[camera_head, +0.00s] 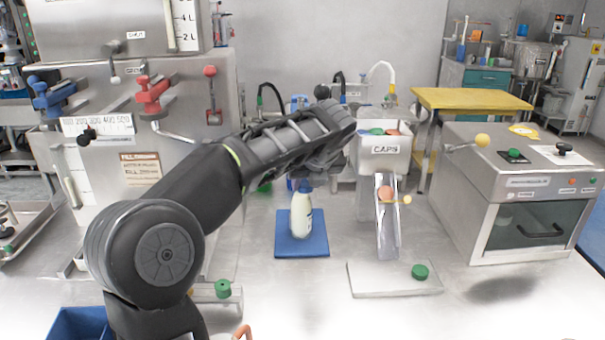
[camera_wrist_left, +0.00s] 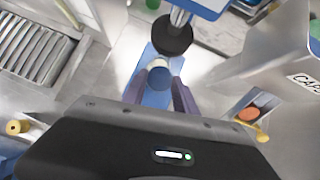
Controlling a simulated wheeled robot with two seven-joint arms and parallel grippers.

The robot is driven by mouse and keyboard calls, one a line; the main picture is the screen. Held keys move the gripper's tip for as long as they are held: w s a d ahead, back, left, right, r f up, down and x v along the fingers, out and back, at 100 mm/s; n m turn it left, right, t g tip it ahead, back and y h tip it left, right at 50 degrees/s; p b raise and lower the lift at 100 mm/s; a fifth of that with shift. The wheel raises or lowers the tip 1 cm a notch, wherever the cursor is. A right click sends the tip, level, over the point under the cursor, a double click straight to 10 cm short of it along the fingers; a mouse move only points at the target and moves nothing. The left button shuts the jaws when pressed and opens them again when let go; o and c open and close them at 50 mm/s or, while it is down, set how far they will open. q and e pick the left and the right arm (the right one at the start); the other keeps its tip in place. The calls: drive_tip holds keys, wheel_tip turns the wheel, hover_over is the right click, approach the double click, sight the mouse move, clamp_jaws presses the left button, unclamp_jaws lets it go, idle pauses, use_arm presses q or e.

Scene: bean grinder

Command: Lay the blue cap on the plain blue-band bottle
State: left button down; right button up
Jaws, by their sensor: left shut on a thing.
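A cream-white bottle (camera_head: 301,217) stands upright on a blue mat (camera_head: 290,248) in the middle of the table in the head view. I cannot make out a band on it. My left gripper (camera_head: 308,184) is over the bottle's top, shut on the blue cap (camera_head: 305,187). In the left wrist view the blue cap (camera_wrist_left: 158,78) sits between the fingers of my left gripper (camera_wrist_left: 160,88), with a pale part of the bottle (camera_wrist_left: 157,63) just beyond it. The cap is at or just above the bottle's mouth; I cannot tell whether they touch. My right gripper is not in view.
The CAPS dispenser (camera_head: 385,160) with its chute (camera_head: 386,225) stands right of the bottle, an orange cap (camera_head: 385,193) on the chute. A white plate (camera_head: 393,280) with a green knob lies in front. A steel box machine (camera_head: 520,190) stands at right. Front table is mostly clear.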

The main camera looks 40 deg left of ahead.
use_arm(q)
drive_tip(key=w+a, duration=0.2)
drive_tip(key=a, duration=0.1)
drive_tip(key=shift+w+a+p, duration=0.1)
drive_tip(key=shift+w+p, duration=0.1)
drive_tip(key=shift+p, duration=0.2)
drive_tip(key=shift+f, duration=0.2)
drive_tip(key=shift+r, duration=0.1)
drive_tip(key=shift+f, duration=0.65)
drive_tip(key=c, duration=1)
unclamp_jaws()
drive_tip(key=shift+o, duration=0.2)
drive_tip(key=shift+r, duration=0.1)
